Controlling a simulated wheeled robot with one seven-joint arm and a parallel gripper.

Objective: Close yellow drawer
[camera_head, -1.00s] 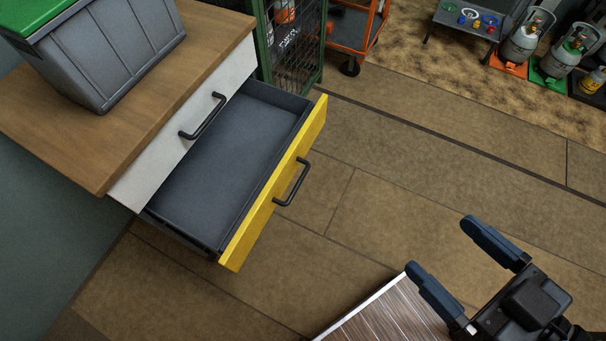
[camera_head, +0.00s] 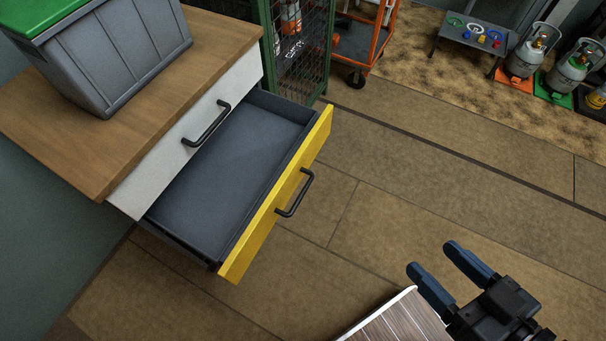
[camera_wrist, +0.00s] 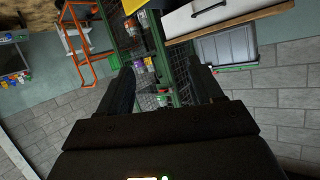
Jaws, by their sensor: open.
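The yellow drawer (camera_head: 277,198) stands pulled out from the cabinet, with a yellow front, a black bar handle (camera_head: 296,193) and an empty dark grey inside. A white drawer (camera_head: 186,137) with a black handle is shut above it. My gripper (camera_head: 437,268) is open and empty at the lower right of the head view, well apart from the yellow front. In the wrist view the two dark fingers (camera_wrist: 163,90) are spread with nothing between them. A small yellow part (camera_wrist: 133,5) shows at the top of that view, beside the white drawer.
A grey bin with a green lid (camera_head: 112,58) stands on the wooden cabinet top (camera_head: 60,128). A green mesh cage (camera_head: 297,50) and an orange cart (camera_head: 365,45) stand behind. Gas cylinders (camera_head: 527,52) are at the far right. The floor (camera_head: 390,190) between gripper and drawer is clear.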

